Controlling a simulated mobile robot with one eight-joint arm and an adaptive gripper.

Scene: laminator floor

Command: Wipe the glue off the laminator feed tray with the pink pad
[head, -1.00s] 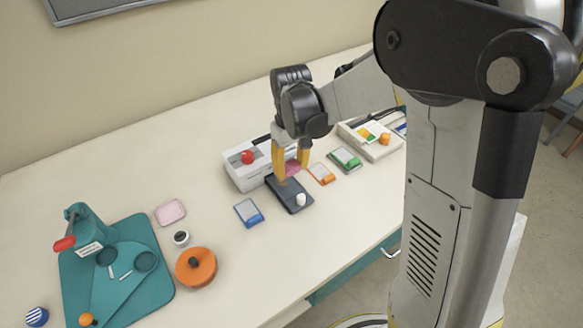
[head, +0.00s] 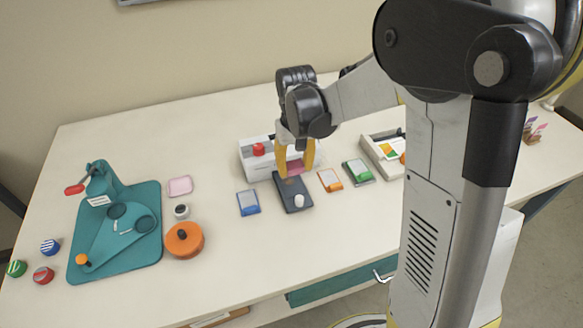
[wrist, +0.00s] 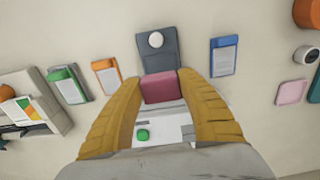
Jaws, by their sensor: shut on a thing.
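My gripper (head: 295,171) has its yellow fingers shut on a deep pink pad (wrist: 160,87). The pad (head: 296,166) is at the laminator end of a dark grey tray (head: 295,204). I cannot tell whether the pad touches it. The tray also shows in the wrist view (wrist: 157,61), with a round white knob at its far end. The white laminator (head: 252,166) with a red knob stands behind, partly hidden by my gripper. In the wrist view a green spot (wrist: 142,134) shows on a white surface between my fingers. A faint brownish patch shows on the tray in the head view.
A blue holder (head: 248,203) lies left of the tray; orange (head: 330,180) and green (head: 358,172) ones lie right. Farther left are a pale pink pad (head: 180,186), an orange disc (head: 184,240) and a teal board (head: 90,264). Bare table lies in front of the tray.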

